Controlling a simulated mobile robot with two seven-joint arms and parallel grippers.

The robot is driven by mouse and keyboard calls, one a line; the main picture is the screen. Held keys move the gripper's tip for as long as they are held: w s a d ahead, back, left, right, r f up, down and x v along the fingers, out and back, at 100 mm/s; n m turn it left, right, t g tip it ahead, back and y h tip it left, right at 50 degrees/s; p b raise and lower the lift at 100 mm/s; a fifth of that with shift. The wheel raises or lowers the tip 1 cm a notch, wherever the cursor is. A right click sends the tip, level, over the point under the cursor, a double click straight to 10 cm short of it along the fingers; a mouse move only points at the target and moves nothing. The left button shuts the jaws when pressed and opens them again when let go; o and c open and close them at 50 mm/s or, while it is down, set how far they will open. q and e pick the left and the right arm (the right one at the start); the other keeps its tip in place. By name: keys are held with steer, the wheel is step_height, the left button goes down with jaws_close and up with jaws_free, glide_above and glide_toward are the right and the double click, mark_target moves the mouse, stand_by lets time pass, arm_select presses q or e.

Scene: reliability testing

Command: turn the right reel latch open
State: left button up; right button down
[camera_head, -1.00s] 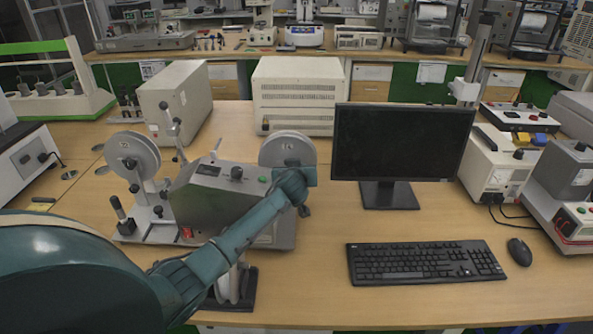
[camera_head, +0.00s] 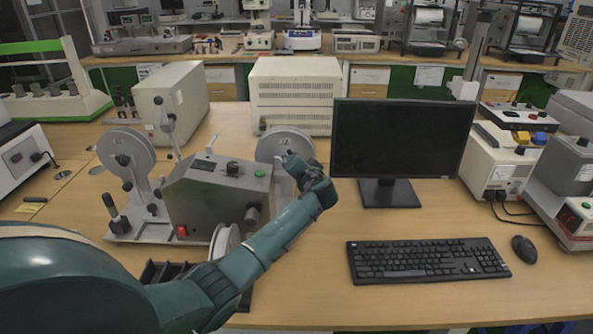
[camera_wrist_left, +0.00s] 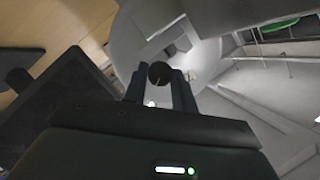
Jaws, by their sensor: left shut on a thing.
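The right reel (camera_head: 272,143) is a pale grey disc on the right side of the grey winding machine (camera_head: 207,192). My left gripper (camera_head: 294,162) is at the reel's right side, and my wrist partly covers the reel's lower part. In the left wrist view, the reel (camera_wrist_left: 205,62) fills the upper middle. My left gripper's two dark fingers (camera_wrist_left: 160,80) are shut on a round dark knob, the right reel latch (camera_wrist_left: 159,71), in front of the reel's centre. The latch's exact angle cannot be told. My right gripper is not in view.
A monitor (camera_head: 400,140) stands close to the right of my left wrist. A keyboard (camera_head: 428,262) and mouse (camera_head: 523,250) lie in front of it. The left reel (camera_head: 125,155) stands on the machine's left side. Bare wooden table (camera_head: 325,265) lies left of the keyboard.

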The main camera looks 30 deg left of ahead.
arm_select(q)
steer(key=m+b, duration=0.1)
steer(key=m+y+b, duration=0.1)
steer(key=m, duration=0.1)
steer(key=m+y+b, duration=0.1)
steer(key=shift+d+f+m, duration=0.1)
steer(key=shift+f+m, duration=0.15)
steer(key=shift+m, duration=0.15)
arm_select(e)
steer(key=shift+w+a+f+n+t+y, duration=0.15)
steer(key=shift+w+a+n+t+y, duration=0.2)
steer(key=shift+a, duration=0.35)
arm_select(q)
steer(key=shift+y, duration=0.3)
steer(key=o, duration=1)
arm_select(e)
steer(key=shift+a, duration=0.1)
